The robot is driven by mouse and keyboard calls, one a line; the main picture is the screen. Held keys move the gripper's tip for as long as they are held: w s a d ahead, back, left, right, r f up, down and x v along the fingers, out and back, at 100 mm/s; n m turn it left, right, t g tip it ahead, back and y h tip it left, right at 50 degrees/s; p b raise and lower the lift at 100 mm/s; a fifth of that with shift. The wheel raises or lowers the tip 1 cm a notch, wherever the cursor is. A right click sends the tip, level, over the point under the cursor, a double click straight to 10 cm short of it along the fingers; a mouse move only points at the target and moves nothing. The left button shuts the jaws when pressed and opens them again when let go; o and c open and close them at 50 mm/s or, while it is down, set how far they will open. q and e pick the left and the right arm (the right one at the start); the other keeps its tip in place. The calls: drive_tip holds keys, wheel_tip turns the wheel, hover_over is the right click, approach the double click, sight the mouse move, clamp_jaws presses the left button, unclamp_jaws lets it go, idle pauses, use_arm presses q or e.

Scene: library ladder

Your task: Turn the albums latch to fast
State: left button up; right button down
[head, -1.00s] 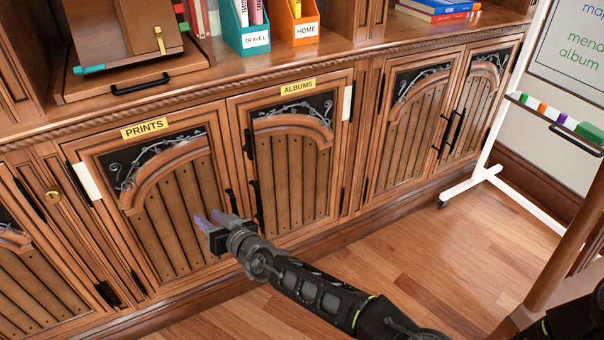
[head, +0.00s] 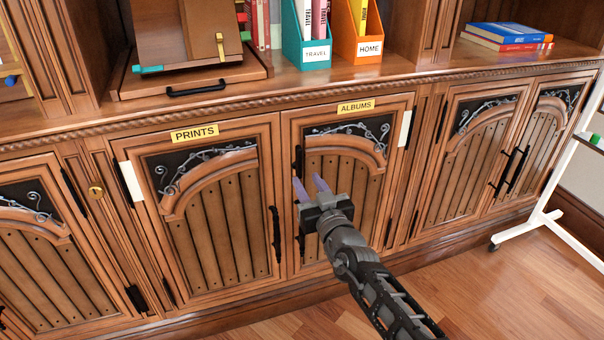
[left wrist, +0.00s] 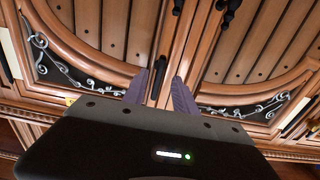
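The albums door (head: 340,215) is shut, with a yellow ALBUMS label (head: 356,106) above it. The albums latch (head: 297,159) is a small black upright piece on the door's left edge, near the seam with the prints door. It also shows in the left wrist view (left wrist: 158,77), just beyond and between the fingertips. My left gripper (head: 310,186) is open and empty, its purple fingers a little below the latch in the head view. It also shows in the left wrist view (left wrist: 160,88). I cannot tell whether it touches anything. My right gripper is out of view.
The prints door (head: 215,225) is shut, with a black handle (head: 276,235) near the seam. My gripper partly hides the albums door's handle. A wooden ledge above holds a teal file box (head: 313,45) and an orange one (head: 358,40). A white stand (head: 545,215) is at right.

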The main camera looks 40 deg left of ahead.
sight(301, 171)
use_arm(q)
drive_tip(key=x, duration=0.5)
drive_tip(key=shift+b, duration=0.3)
drive_tip(key=shift+s, duration=0.1)
drive_tip(key=shift+c, duration=0.2)
clamp_jaws()
